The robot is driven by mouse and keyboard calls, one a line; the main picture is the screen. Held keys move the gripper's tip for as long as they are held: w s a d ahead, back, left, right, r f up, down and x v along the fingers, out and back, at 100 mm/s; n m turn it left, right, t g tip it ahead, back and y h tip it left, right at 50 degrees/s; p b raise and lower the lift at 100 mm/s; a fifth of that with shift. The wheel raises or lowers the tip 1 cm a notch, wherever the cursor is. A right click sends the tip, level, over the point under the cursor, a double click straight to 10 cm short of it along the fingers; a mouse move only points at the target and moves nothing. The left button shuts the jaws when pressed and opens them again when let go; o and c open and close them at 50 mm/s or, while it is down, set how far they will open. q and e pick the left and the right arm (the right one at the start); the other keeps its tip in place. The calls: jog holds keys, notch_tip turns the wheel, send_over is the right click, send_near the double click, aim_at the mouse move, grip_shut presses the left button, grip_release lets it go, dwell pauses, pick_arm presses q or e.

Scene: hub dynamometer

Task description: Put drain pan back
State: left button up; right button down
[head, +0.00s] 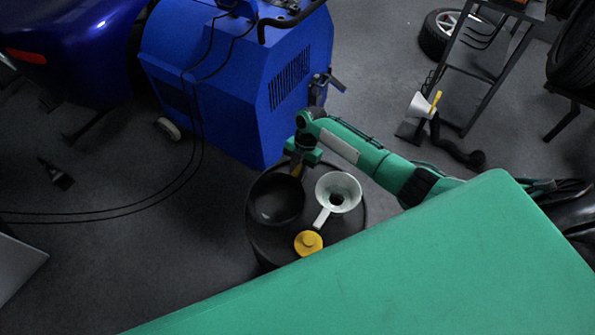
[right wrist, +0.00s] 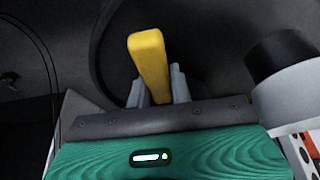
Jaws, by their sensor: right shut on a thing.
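The drain pan (head: 277,199) is a round black pan with a yellow handle at its far side. It is at the left of the top of a dark drum (head: 257,240); I cannot tell whether it rests on the top or is held just above it. My right gripper (head: 297,170) reaches in from the right and is shut on the pan's handle. In the right wrist view the yellow handle (right wrist: 150,62) stands between the fingers (right wrist: 153,88), with dark pan surface behind it. My left gripper is not in view.
A white funnel (head: 338,192) and a yellow cap (head: 308,242) sit on the drum top beside the pan. A blue machine (head: 240,75) stands behind the drum. Cables cross the floor at left. A dark stand (head: 470,75) and a tyre (head: 440,35) are at upper right.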

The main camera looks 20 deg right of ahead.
jog(key=c, duration=1.3)
grip_release()
jog(key=shift+f, duration=0.1)
jog(key=shift+o, duration=0.2)
jog(key=v, duration=1)
jog(key=shift+w+d+r, duration=0.1)
jog(key=shift+d+r, duration=0.05)
jog(key=shift+r, duration=0.2)
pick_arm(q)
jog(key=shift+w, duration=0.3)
pick_arm(e)
jog(key=shift+w+d+r, duration=0.1)
jog(key=shift+d+r, duration=0.1)
jog(key=shift+r, duration=0.45)
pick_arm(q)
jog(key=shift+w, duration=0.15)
